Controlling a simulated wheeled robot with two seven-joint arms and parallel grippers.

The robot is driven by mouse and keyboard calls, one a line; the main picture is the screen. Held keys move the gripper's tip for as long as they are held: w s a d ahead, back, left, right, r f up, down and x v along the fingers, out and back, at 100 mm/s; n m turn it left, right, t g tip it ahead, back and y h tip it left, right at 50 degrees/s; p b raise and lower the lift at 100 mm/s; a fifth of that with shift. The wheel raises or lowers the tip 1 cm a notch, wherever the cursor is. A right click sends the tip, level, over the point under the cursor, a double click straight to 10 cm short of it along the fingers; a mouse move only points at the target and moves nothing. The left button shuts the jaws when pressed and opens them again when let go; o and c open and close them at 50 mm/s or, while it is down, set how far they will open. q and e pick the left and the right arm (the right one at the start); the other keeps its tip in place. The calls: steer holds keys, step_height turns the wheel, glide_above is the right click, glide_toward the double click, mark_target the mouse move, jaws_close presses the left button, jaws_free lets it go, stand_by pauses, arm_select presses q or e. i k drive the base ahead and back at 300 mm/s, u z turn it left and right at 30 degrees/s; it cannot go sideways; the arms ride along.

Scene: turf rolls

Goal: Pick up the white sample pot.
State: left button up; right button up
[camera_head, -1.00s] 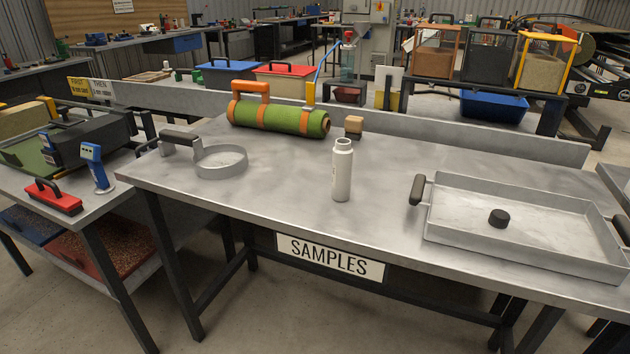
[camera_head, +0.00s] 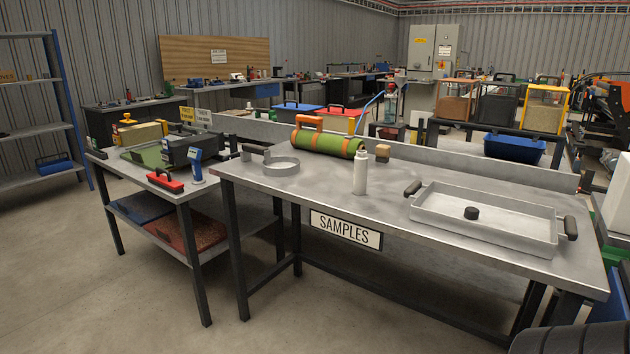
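A small black round cap (camera_head: 471,213) lies in the grey metal tray (camera_head: 520,231) at the right of the table. Neither of my grippers is in view.
A green turf roll with orange bands (camera_head: 328,143) lies behind the pot, with a small wooden block (camera_head: 383,152) beside it. A round metal sieve (camera_head: 281,167) sits to the left. A side table (camera_head: 140,168) stands left. Floor in front is clear.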

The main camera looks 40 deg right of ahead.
mark_target(360, 160)
steer(key=u, duration=0.15)
steer(key=i, duration=1.4)
steer(key=z, duration=1.15)
steer(key=i, duration=1)
steer(key=z, duration=1.1)
